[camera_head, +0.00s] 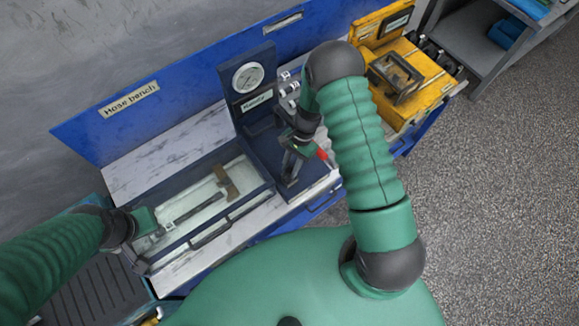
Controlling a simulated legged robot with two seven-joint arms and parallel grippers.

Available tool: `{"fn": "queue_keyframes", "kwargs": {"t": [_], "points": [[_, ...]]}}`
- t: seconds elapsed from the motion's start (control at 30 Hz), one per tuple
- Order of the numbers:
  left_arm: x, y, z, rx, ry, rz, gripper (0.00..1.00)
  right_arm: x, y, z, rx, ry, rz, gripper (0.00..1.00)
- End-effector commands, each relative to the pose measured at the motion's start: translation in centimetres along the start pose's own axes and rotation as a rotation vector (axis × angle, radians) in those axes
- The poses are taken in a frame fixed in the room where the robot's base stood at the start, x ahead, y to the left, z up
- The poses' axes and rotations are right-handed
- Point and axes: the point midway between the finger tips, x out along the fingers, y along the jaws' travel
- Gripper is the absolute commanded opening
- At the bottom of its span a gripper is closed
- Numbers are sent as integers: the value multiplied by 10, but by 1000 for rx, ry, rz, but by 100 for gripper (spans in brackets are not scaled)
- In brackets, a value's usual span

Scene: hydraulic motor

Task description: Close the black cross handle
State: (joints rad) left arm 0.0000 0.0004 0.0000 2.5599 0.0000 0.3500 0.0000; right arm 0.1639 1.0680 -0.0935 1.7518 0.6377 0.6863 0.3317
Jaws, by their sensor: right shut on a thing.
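My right gripper (294,158) is at the dark blue manifold block (262,155) on the bench, below and right of the round pressure gauge (248,76). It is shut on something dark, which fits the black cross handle. The gripper and wrist cover most of the handle, so its turn angle cannot be told. A small red tip (322,154) shows just right of the gripper. My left gripper (146,222) hangs over the left end of the clear-covered tray (230,214). Its fingers are too small to tell open from shut.
The blue-backed hose bench (133,163) has a marbled top. Silver fittings (288,84) stick out right of the gauge. A yellow machine (412,80) stands to the right, with a grey shelf (478,48) beyond. The floor at right is clear.

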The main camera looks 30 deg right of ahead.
Motion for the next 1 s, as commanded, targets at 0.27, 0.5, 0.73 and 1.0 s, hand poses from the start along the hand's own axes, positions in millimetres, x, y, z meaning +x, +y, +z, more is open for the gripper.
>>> {"fn": "queue_keyframes", "kwargs": {"t": [0.27,0.5,0.73,1.0], "points": [[1,0,0,0,0,0,0,-3,-4,-2,59,7,-33,0],[1,0,0,0,0,0,0,-2,-3,-1,58,6,-31,46],[1,0,0,0,0,0,0,-1,-2,0,57,3,-28,46],[14,0,3,0,0,0,0,-33,-2,-2,55,7,-33,46]]}}
